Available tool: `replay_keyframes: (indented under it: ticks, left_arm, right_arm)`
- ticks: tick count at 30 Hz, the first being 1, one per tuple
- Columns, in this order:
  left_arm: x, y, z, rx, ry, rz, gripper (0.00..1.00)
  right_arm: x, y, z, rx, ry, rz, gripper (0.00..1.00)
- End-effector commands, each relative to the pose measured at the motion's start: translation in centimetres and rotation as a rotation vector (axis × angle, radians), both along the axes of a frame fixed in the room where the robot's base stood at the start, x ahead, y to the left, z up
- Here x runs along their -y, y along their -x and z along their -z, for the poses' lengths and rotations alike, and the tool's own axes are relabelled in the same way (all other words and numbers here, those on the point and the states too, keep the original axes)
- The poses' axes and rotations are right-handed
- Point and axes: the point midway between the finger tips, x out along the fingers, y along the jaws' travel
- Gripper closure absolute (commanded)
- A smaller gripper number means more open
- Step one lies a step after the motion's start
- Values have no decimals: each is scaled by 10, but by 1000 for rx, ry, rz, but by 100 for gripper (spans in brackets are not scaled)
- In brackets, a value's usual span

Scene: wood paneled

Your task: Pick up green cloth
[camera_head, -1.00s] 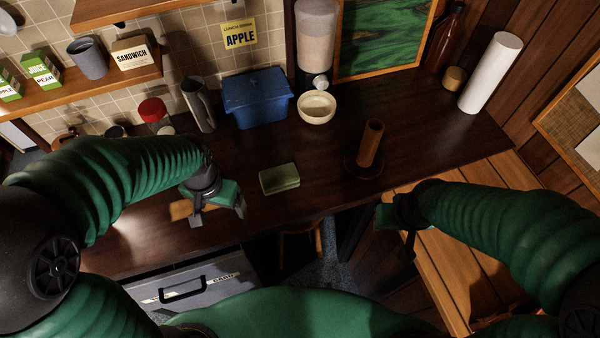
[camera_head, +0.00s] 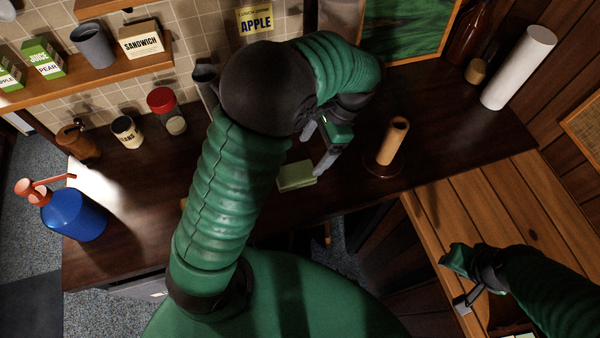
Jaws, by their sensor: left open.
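The green cloth (camera_head: 297,176), a folded pale-green block, lies on the dark wooden counter near its front edge. My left gripper (camera_head: 318,146) is open just above and behind the cloth, its nearer finger close to the cloth's right end. I cannot tell whether that finger touches the cloth. My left forearm covers the counter left of the cloth. My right gripper (camera_head: 462,280) is over the wooden plank surface at the lower right, away from the cloth; its jaw gap is unclear.
A wooden cylinder (camera_head: 393,140) on a dark round base stands right of the cloth. A white roll (camera_head: 518,68) stands at the back right. A blue bottle (camera_head: 75,214), a red-lidded jar (camera_head: 166,110) and a can (camera_head: 127,132) stand at left. The right counter (camera_head: 435,105) is mostly clear.

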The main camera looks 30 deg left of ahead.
Motion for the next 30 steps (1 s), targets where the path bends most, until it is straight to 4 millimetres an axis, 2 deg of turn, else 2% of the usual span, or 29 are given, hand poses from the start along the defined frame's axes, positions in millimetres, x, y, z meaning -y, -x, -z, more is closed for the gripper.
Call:
replay_keyframes:
  ticks: [3,6,11,18,30]
  left_arm:
    - [-9,10,28,-6,-1,-2,16]
    - [-14,14,46,-4,0,-2,16]
    - [-18,19,59,-1,0,-3,16]
    - [-32,33,96,-1,0,-4,16]
    - [-33,34,102,2,0,-3,16]
  right_arm:
    - [0,0,-2,0,0,0,64]
    - [0,0,-3,0,0,0,64]
    - [0,0,-6,0,0,0,64]
    - [0,0,-13,0,0,0,64]
    - [0,0,-13,0,0,0,64]
